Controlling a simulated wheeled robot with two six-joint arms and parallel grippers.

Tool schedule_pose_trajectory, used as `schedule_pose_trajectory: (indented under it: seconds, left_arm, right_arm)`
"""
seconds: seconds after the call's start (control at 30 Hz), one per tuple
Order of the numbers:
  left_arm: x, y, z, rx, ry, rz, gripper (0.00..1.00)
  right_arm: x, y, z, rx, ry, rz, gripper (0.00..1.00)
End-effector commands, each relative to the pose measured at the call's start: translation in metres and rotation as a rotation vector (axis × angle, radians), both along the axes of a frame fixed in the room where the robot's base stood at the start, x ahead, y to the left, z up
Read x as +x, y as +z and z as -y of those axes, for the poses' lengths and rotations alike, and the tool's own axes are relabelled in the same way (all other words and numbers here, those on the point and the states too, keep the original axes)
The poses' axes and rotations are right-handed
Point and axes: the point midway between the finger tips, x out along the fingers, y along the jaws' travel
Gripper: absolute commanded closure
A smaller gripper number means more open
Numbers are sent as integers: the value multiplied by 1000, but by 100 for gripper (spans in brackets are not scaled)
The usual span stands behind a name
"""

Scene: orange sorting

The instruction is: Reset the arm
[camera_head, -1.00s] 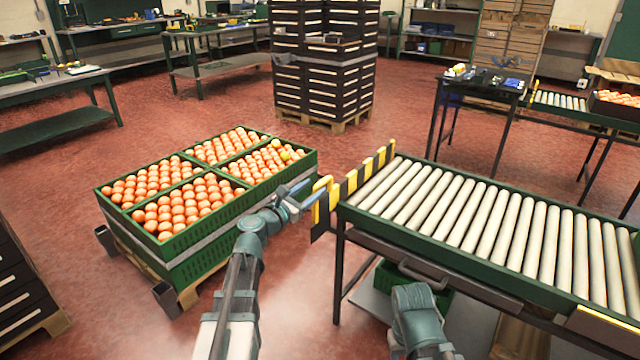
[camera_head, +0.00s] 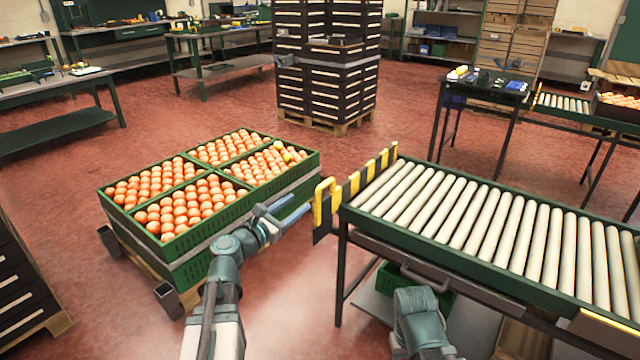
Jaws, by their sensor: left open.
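My left arm comes in from the bottom and its gripper (camera_head: 304,199) is open and empty. Its two blue-grey fingers point right, in the gap between the green crates and the roller conveyor (camera_head: 490,230). The green crates (camera_head: 215,232) hold oranges (camera_head: 190,205) in several compartments, on a wooden pallet at the left. A few yellowish fruits (camera_head: 286,154) lie in the far right compartment. Part of my right arm shows at the bottom, in front of the conveyor; its gripper fingers are not visible.
A yellow-and-black striped barrier (camera_head: 350,188) stands at the conveyor's left end, close to my left fingertips. A green bin (camera_head: 390,280) sits under the conveyor. A stack of dark crates (camera_head: 325,75) stands behind. Red floor between is clear.

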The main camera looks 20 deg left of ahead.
Motion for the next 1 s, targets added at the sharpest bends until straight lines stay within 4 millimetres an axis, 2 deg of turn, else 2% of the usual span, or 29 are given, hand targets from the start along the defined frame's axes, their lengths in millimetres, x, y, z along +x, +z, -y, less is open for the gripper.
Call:
schedule_pose_trajectory:
  seconds: [0.07, 0.17, 0.27, 0.37, 0.4, 0.5, 0.6, 0.7, 0.8, 1.0]
  left_arm:
    - [0, 0, 1, 4, -3, 0, 48]
    - [-1, -7, 18, 70, -44, -6, 48]
    - [-5, -25, 62, 250, -160, -14, 48]
    - [-20, -57, 122, 532, -355, -9, 48]
    - [-30, -73, 145, 658, -448, -1, 48]
    - [-63, -114, 197, 977, -712, 40, 48]
    - [-104, -156, 232, 1295, -1013, 106, 48]
    - [-143, -187, 246, 1559, -1303, 182, 48]
    - [-172, -206, 246, 1750, -1552, 249, 48]
    - [-211, -220, 232, 1998, -1972, 350, 48]
  right_arm:
    - [0, 0, 0, 0, 0, 0, 50]
    - [0, 0, 0, 0, 0, 0, 50]
    - [0, 0, 0, 0, 0, 0, 50]
    - [0, 0, 0, 0, 0, 0, 50]
    - [0, 0, 0, 0, 0, 0, 50]
    - [0, 0, 0, 0, 0, 0, 50]
    - [0, 0, 0, 0, 0, 0, 50]
    - [0, 0, 0, 0, 0, 0, 50]
    - [0, 0, 0, 0, 0, 0, 50]
    - [0, 0, 0, 0, 0, 0, 50]
